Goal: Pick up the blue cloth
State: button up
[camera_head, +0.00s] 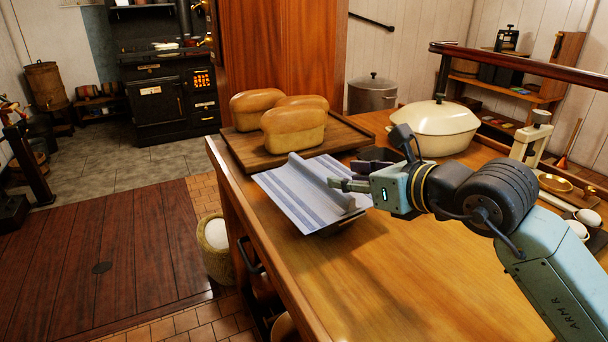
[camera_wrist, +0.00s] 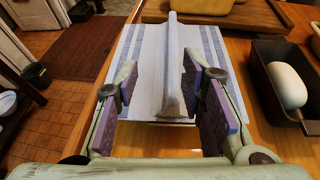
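The blue cloth (camera_head: 290,190) is pale with blue stripes. It lies over the near-left edge of the wooden table, draped on something dark that is mostly hidden beneath it. A raised ridge runs along its middle. It also shows in the wrist view (camera_wrist: 150,45), ridge upright at the centre. My gripper (camera_head: 352,175) is at the right end of the cloth. In the wrist view my gripper (camera_wrist: 160,85) is open, with one finger on each side of the ridge. Gaps show between the ridge and both fingers; the cloth is not gripped.
Loaves (camera_head: 294,128) sit on a wooden board (camera_head: 345,137) behind the cloth. A cream lidded pot (camera_head: 434,125) stands at the back right. A dark tin (camera_wrist: 262,72) holding a white lump (camera_wrist: 287,84) is right of my gripper. The table's front (camera_head: 400,290) is bare.

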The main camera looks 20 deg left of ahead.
aim_at(320, 173)
jog(key=shift+w+d+f+h, duration=0.15)
jog(key=shift+w+f+h, duration=0.05)
jog(key=shift+w, duration=0.25)
jog(key=shift+w+d+f+h, duration=0.1)
jog(key=shift+w+f+h, duration=0.1)
jog(key=shift+w, duration=0.25)
jog(key=p+x, duration=0.1)
jog(key=x, duration=0.3)
jog(key=shift+w+a, duration=0.15)
jog(key=shift+a, duration=0.05)
jog(key=p+x, duration=0.3)
jog(key=x, duration=0.1)
jog(key=shift+w+a, duration=0.1)
jog(key=shift+a, duration=0.35)
jog(key=shift+w+a+f, duration=0.2)
jog(key=shift+a+f, duration=0.05)
grip_shut()
